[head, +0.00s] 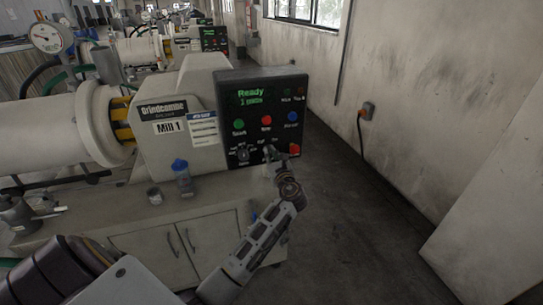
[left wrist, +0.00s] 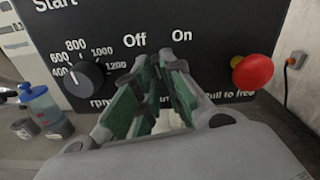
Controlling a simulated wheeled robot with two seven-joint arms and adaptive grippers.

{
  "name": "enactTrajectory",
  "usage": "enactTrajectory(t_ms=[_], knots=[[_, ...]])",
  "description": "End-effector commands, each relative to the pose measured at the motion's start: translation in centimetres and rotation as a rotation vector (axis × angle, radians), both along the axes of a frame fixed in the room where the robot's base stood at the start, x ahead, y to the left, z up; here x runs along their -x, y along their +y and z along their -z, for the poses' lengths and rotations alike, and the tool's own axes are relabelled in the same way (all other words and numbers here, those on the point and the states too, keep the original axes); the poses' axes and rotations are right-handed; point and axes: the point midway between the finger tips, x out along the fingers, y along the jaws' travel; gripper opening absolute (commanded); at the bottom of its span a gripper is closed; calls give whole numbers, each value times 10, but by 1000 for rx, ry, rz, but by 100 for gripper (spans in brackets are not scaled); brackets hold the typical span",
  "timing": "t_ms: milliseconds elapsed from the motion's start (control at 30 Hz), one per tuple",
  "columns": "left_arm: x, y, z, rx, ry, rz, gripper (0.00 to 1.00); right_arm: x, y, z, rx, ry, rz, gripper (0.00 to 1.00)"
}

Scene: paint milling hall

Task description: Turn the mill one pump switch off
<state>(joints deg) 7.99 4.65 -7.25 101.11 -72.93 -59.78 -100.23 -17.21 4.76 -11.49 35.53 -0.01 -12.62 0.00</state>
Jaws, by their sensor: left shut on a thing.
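The black control panel (head: 262,105) of Mill 1 faces me, its screen reading Ready. My left gripper (head: 271,153) is at the panel's lower part, between the speed dial and the red stop button. In the left wrist view my left gripper (left wrist: 160,66) has its green-padded fingers drawn together just below the Off and On labels, shut on the pump switch. The fingers hide the switch, so I cannot tell which way it points. My right gripper is not in view.
The black speed dial (left wrist: 85,76) is left of the fingers and the red mushroom button (left wrist: 252,72) is right. A blue-capped bottle (head: 182,178) and a small tin (head: 155,196) stand on the cabinet top. The floor (head: 350,215) right of the mill is clear.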

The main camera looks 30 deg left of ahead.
Motion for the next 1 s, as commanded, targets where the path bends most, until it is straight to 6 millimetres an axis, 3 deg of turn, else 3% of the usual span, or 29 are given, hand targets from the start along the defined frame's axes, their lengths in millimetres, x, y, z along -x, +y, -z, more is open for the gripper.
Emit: enactTrajectory(t_ms=[433,1000], knots=[[1,1,1,184,-215,1,0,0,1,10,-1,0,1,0],[1,1,1,225,-263,0,0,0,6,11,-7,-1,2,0]])
